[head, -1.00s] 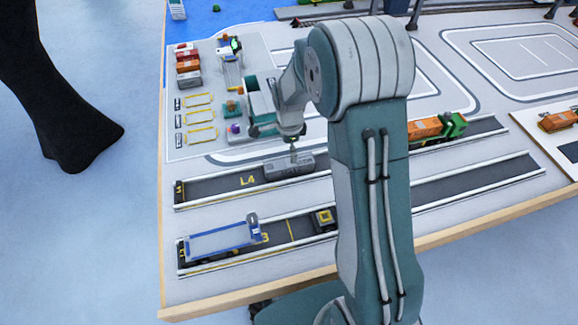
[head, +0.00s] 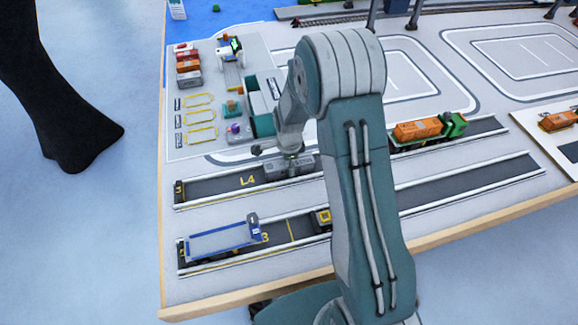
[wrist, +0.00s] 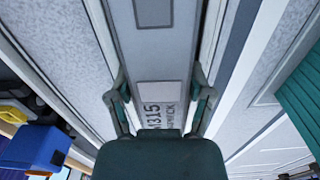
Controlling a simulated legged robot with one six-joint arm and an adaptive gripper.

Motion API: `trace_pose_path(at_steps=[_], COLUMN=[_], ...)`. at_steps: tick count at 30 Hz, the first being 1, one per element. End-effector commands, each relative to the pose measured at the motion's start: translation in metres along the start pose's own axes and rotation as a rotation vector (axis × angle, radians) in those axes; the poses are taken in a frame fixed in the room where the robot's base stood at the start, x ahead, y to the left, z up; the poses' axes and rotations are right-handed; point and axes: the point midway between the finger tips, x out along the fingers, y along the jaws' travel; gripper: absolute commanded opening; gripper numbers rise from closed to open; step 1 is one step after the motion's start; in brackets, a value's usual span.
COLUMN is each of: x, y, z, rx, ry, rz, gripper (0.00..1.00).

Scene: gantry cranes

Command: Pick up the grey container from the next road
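The grey container (head: 278,171) lies on the road marked L4 (head: 225,187), the farther of two parallel dark roads. My gripper (head: 291,160) is low over it in the head view, and my arm hides part of the container. In the wrist view the grey container (wrist: 158,45) runs lengthwise below me, with dark lettering on its top. My gripper (wrist: 161,88) is open there, one finger on each side of the container. I cannot tell whether the fingers touch its sides.
A blue truck with a flat trailer (head: 222,240) stands on the nearer road. An orange container on a green truck (head: 430,128) is farther right on the L4 road. White rails edge both roads. Stacked containers (head: 188,65) stand at the back left.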

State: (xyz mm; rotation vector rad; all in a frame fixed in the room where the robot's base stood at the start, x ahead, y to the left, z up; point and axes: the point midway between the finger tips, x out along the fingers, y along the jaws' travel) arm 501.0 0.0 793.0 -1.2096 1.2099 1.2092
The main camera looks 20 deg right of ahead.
Motion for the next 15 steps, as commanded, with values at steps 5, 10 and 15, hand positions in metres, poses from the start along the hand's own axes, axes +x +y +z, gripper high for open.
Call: trace_pose_path(at_steps=[5,10,15], x=[0.0004,0.0007,-0.0053], y=[-0.0001,0.0,-0.0001], z=[0.0,0.0,0.0], rx=[0.0,0.0,0.0], ry=[0.0,0.0,0.0], rz=[0.0,0.001,0.0], gripper=[0.08,0.08,0.08])
